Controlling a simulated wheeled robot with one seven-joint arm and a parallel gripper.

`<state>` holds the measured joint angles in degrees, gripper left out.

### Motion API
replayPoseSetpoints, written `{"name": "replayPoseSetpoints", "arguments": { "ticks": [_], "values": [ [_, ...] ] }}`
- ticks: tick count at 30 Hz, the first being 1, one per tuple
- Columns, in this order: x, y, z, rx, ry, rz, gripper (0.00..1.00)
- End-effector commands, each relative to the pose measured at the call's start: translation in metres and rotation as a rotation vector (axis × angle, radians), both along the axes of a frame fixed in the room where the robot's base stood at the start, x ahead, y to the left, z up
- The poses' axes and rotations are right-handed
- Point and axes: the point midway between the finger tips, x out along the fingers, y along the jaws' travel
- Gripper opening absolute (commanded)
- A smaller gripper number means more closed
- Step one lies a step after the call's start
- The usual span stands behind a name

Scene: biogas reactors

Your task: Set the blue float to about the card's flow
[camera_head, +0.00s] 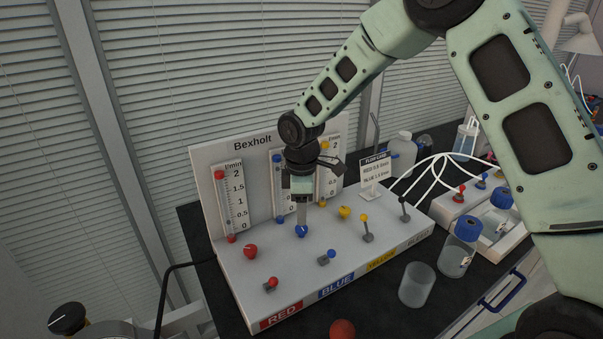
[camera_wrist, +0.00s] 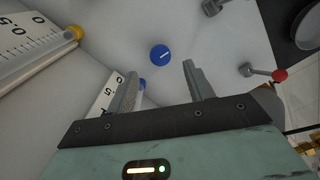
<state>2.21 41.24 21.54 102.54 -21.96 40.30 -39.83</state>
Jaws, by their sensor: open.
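The blue knob (camera_head: 301,231), round with a white pointer line, sits on the sloping panel of the Bexholt unit. My gripper (camera_head: 302,218) is open and points down just above it. In the wrist view the blue knob (camera_wrist: 160,54) shows just beyond and between the tips of my gripper (camera_wrist: 160,74), apart from both. The blue flow tube and scale (camera_head: 279,185) stand behind, partly hidden by my gripper; I cannot make out the float's height. The flow card (camera_head: 374,174) stands at the back right; it lists red and blue values, too small to read surely.
The red knob (camera_head: 250,251) and yellow knob (camera_head: 344,212) flank the blue one. Toggle levers with red (camera_head: 271,283), blue (camera_head: 326,257) and yellow (camera_head: 366,228) parts stand on the panel. Glass beakers (camera_head: 416,285) and white tubing are at the right.

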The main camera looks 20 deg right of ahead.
Motion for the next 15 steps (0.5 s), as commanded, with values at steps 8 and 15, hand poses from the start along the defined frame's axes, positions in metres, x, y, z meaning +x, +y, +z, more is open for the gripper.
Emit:
{"name": "replayPoseSetpoints", "arguments": {
  "ticks": [8, 15],
  "values": [
    [0.001, -0.001, 0.066, 0.0, -0.006, -0.001, 0.52],
    [0.001, 0.0, 0.106, 0.0, -0.003, -0.001, 0.52]
  ]
}}
